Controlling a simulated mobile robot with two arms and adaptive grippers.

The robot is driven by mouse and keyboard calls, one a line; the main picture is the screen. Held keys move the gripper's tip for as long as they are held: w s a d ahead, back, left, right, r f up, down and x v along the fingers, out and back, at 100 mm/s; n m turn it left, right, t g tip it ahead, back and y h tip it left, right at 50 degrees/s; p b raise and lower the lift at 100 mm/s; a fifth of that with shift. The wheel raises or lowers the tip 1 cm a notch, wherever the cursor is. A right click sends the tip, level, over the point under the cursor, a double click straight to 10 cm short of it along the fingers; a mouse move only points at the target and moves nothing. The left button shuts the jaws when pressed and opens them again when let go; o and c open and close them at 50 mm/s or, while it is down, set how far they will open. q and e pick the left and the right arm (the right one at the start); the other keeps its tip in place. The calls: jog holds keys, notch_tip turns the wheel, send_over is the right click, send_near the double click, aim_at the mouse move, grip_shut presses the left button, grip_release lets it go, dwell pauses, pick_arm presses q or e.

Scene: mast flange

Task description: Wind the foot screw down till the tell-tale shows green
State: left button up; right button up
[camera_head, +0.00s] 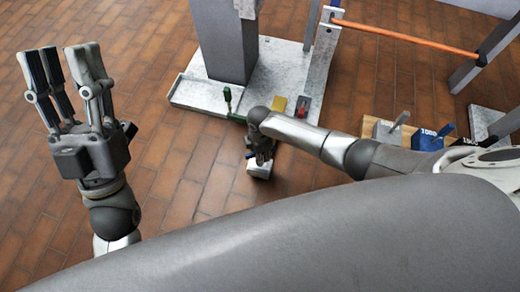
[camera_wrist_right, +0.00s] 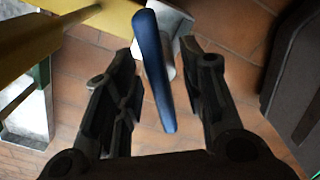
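A blue handle (camera_wrist_right: 153,75) on a pale grey block (camera_wrist_right: 172,22) lies between the fingers of my right gripper (camera_wrist_right: 158,52) in the right wrist view. The fingers stand apart on either side, with gaps showing. In the head view my right gripper (camera_head: 262,150) points down just above a pale block (camera_head: 260,168) and hides its top. I cannot tell for sure which part is the foot screw, and I see no clear tell-tale reading. A green-handled part (camera_head: 228,98) stands at the front edge of the mast's base slab (camera_head: 200,93). My left gripper (camera_head: 66,62) is raised, open and empty.
The grey mast (camera_head: 224,40) rises from the slab. A yellow piece (camera_head: 279,103) and a red-topped piece (camera_head: 302,106) sit beside my right forearm. An orange bar (camera_head: 405,35) spans the back right. A blue block (camera_head: 425,140) stands at right. Brick floor at left is clear.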

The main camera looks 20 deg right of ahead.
pick_arm(q)
jog(key=w+f+g+y+p, duration=0.2)
jog(key=w+f+g, duration=0.4)
jog(key=f, duration=0.2)
pick_arm(e)
notch_tip(320, 180, up, 2)
jog(key=shift+r, duration=0.25)
notch_tip(320, 180, up, 2)
jog(key=p, duration=0.3)
jog(key=shift+r, duration=0.2)
pick_arm(q)
notch_tip(320, 180, down, 12)
jog(key=a+g+y, duration=0.1)
jog(key=g+y, duration=0.1)
jog(key=g, duration=0.5)
jog(key=shift+s+a+y, duration=0.15)
jog(key=shift+a+y, duration=0.05)
jog(key=shift+y, duration=0.2)
pick_arm(e)
jog(key=shift+a, duration=0.1)
